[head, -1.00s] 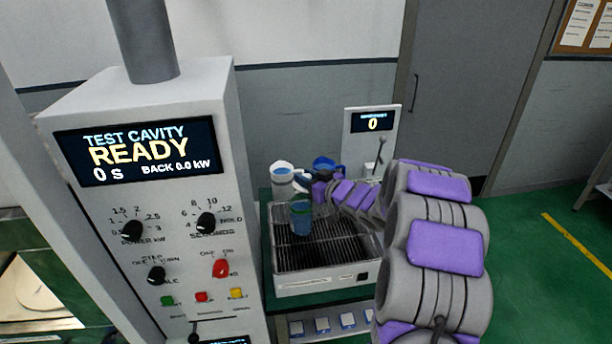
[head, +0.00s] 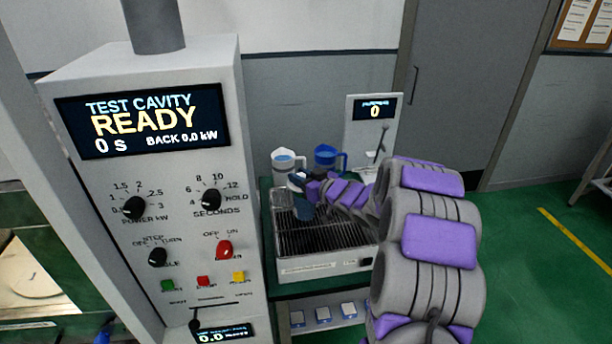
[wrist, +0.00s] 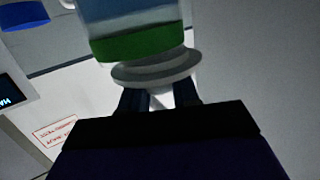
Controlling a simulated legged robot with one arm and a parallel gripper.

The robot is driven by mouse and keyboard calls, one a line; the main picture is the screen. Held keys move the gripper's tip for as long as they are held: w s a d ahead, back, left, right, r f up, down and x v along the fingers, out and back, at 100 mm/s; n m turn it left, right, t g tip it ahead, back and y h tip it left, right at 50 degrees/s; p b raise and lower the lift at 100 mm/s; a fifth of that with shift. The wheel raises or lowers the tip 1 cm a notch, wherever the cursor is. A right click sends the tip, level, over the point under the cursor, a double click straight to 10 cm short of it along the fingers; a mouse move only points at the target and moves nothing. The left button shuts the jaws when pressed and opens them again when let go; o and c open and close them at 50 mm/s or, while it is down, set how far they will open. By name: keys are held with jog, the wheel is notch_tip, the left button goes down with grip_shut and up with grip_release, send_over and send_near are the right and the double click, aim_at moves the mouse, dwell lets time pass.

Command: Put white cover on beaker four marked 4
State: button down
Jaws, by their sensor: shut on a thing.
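My gripper (wrist: 158,92) is shut on a pale, stepped round cover (wrist: 155,70) in the wrist view. Just beyond it is a beaker (wrist: 135,22) with a blue body and a green band at the end nearest the cover. The cover overlaps that end in the picture; I cannot tell whether they touch. In the head view my gripper (head: 311,188) is over the drying rack, with a small white piece, apparently the cover (head: 296,178), at its tip. A dark blue beaker (head: 303,209) is just below, partly hidden by the gripper. No number 4 is readable.
A white jug (head: 282,158) and a blue jug (head: 326,157) stand close behind my gripper. The slatted rack (head: 335,237) is clear at the front. A display post (head: 362,135) stands at the back right. The test cavity cabinet (head: 150,220) is close on the left.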

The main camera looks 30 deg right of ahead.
jog(key=shift+a, duration=0.15)
jog(key=shift+d+f, duration=0.1)
jog(key=shift+d, duration=1.25)
jog(key=shift+s+a+p, duration=0.1)
jog(key=shift+a+p, duration=0.35)
jog(key=shift+a, duration=0.5)
jog(key=shift+d, duration=1.05)
jog(key=shift+a, duration=0.75)
jog(key=shift+d+f, duration=0.1)
jog(key=shift+f, duration=0.05)
